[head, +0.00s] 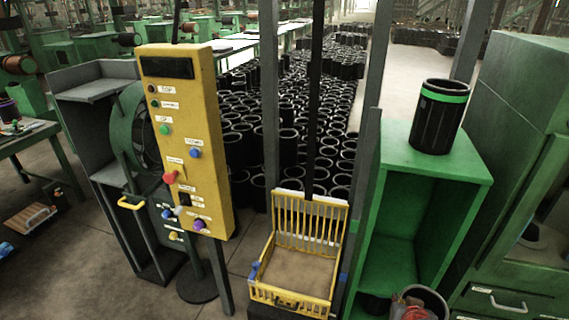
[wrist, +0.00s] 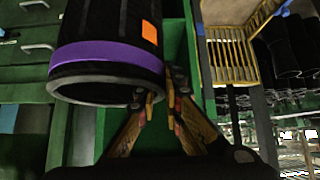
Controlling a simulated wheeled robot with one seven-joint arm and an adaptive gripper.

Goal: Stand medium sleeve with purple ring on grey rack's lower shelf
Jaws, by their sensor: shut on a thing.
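The black sleeve with a purple ring (wrist: 105,55) fills the upper left of the wrist view, with an orange patch on its side. My gripper (wrist: 162,92) is shut on the sleeve's wall at the rim edge. Neither my gripper nor this sleeve shows in the head view. A grey rack (head: 93,87) stands at the left in the head view, beside the yellow control panel.
A sleeve with a green ring (head: 438,118) stands on the green cabinet (head: 395,150). A yellow wire basket (head: 308,240) and the yellow control panel (head: 187,140) stand in the middle. Many black sleeves (head: 290,120) cover the floor behind. Grey posts rise near the basket.

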